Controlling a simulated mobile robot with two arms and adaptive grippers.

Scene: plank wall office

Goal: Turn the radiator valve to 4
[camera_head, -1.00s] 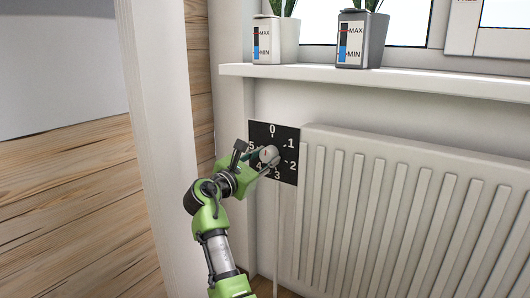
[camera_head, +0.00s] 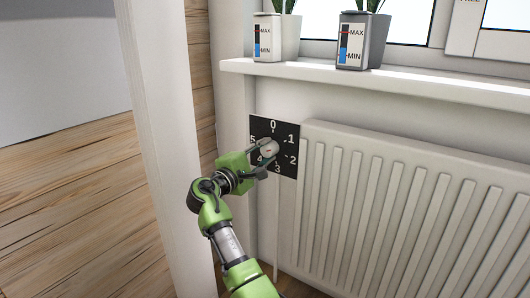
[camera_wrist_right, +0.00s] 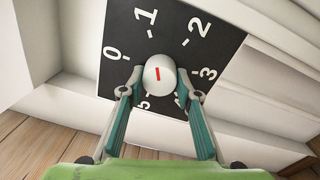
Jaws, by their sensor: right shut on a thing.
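The radiator valve is a pale round knob (camera_head: 270,148) in front of a black dial plate (camera_head: 288,128) numbered 0 to 5, left of the radiator. My right gripper (camera_head: 268,152) is shut on the knob. In the right wrist view the knob (camera_wrist_right: 160,74) sits between the two fingertips (camera_wrist_right: 160,92), with a short red mark on its face. I cannot tell for sure which number the mark points to. There the 0, 1, 2 and 3 show, the 5 is partly hidden and the 4 is hidden behind a finger. My left gripper is not in view.
The white ribbed radiator (camera_head: 400,205) stands close to the right of the dial. A window sill (camera_head: 420,88) juts out above, with two plant pots (camera_head: 362,40) on it. A white post (camera_head: 165,150) stands left of my right arm.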

